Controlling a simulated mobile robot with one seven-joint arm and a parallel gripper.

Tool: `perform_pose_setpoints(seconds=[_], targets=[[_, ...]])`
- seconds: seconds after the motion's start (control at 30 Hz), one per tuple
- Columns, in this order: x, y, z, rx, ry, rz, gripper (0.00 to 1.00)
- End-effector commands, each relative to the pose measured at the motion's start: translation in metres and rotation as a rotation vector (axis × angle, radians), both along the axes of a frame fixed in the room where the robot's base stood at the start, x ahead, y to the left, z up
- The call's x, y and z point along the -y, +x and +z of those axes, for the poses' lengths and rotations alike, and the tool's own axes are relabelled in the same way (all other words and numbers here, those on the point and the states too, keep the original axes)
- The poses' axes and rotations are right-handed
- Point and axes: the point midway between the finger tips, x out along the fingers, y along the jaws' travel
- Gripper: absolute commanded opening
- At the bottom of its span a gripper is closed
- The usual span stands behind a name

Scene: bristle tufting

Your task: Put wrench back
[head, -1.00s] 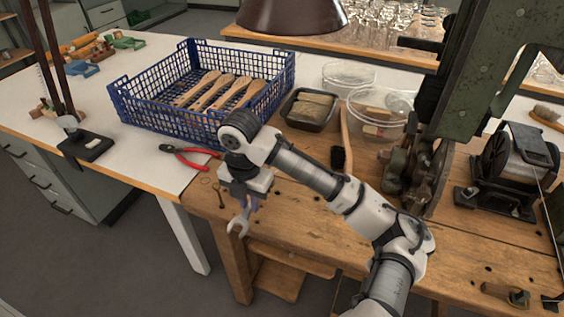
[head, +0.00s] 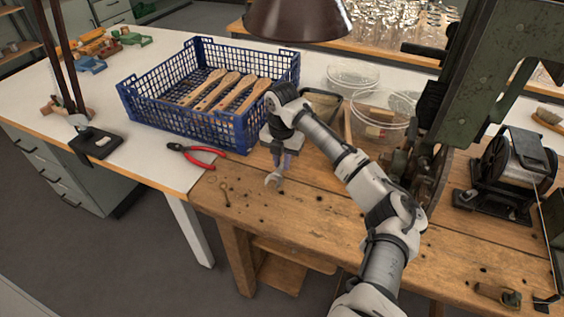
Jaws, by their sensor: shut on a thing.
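The wrench (head: 274,180) is a small grey open-ended spanner, its open jaw pointing down. My gripper (head: 284,158) is shut on the wrench and holds it over the left part of the wooden workbench (head: 330,225). The upper part of the wrench is hidden by my gripper. I cannot tell for sure whether its lower end touches the bench top.
Red-handled pliers (head: 197,155) lie left of my gripper. A small key-like tool (head: 220,192) lies near the bench's left edge. A blue crate (head: 190,125) with wooden brushes stands behind. A wire spool (head: 515,160) and green machine (head: 470,90) stand right. The front middle is clear.

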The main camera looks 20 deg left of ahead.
Motion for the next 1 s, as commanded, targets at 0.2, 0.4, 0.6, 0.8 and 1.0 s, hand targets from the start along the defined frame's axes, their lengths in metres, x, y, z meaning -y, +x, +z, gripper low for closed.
perform_pose_setpoints(seconds=[0.2, 0.4, 0.6, 0.8, 1.0], targets=[[0.0, 0.0, -0.017, 0.001, 0.001, -0.001, 0.0], [0.0, 0.0, -0.018, 0.0, 0.001, -0.001, 0.0], [0.0, 0.0, -0.02, -0.001, 0.001, -0.001, 0.33], [0.0, 0.0, -0.02, 0.0, 0.0, -0.001, 0.4], [0.0, 0.0, -0.015, 0.001, 0.0, -0.001, 0.4]])
